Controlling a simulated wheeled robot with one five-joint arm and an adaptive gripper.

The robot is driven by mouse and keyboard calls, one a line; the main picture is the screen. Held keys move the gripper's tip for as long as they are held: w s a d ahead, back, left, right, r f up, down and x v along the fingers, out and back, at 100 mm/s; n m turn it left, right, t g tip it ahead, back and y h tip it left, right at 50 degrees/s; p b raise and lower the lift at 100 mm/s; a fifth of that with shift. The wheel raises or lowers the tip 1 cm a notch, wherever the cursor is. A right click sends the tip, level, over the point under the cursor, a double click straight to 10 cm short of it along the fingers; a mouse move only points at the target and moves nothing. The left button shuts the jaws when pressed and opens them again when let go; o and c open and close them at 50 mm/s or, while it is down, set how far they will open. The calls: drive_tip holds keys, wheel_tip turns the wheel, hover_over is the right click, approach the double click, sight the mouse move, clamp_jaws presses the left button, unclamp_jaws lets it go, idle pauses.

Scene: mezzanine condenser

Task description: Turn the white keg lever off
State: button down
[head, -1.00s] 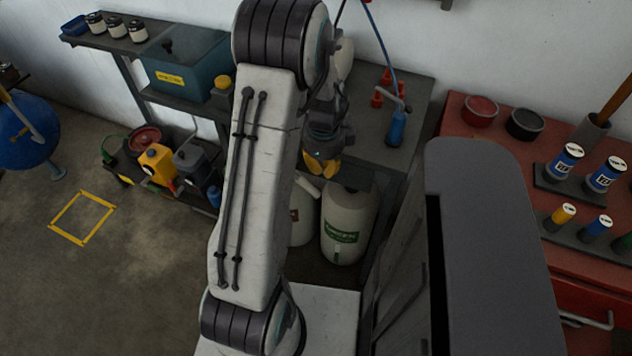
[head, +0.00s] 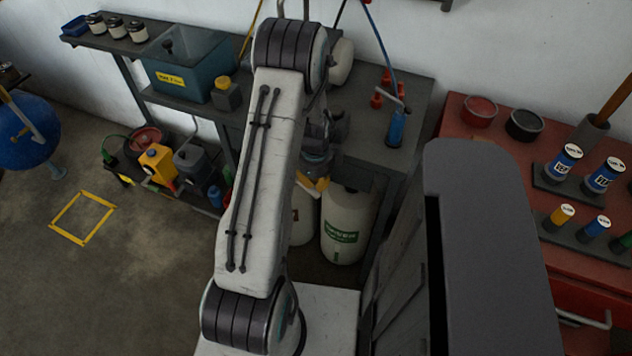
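Two off-white kegs stand on the floor under the dark bench. The right keg (head: 347,226) has a green label. The left keg (head: 303,222) shows only partly, with the rest behind my arm. I cannot make out the white lever clearly; the tops of the kegs are partly covered by my gripper and the bench edge. My gripper (head: 314,183) points down at the front of the bench, with its yellow fingertips by the top of the left keg. I cannot tell whether it touches anything or how far its fingers are apart.
The dark bench (head: 372,128) above the kegs holds a blue bottle (head: 396,128) and red fittings. A grey cabinet panel (head: 400,275) stands close on the right. A red workbench (head: 470,150) is farther right. Jugs (head: 158,165) sit at the left; the floor there is open.

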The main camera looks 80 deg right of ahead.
sight(307, 190)
drive_tip(key=shift+f, duration=0.1)
drive_tip(key=f+b, duration=0.1)
drive_tip(key=b, duration=0.1)
drive_tip(key=f+b, duration=0.1)
drive_tip(key=shift+w+f+b, duration=0.1)
drive_tip(key=shift+w+b, duration=0.2)
drive_tip(key=shift+b, duration=0.05)
drive_tip(key=f+b, duration=0.1)
drive_tip(key=w+b, duration=0.1)
drive_tip(key=b, duration=0.1)
drive_tip(key=shift+d+f, duration=0.2)
drive_tip(key=shift+f, duration=0.15)
drive_tip(key=w+f+b, duration=0.1)
drive_tip(key=b, duration=0.3)
drive_tip(key=shift+d, duration=0.15)
drive_tip(key=shift+w+d+f+b, duration=0.15)
drive_tip(key=shift+w+b, duration=0.4)
drive_tip(key=shift+b, duration=0.65)
drive_tip(key=shift+w, duration=0.15)
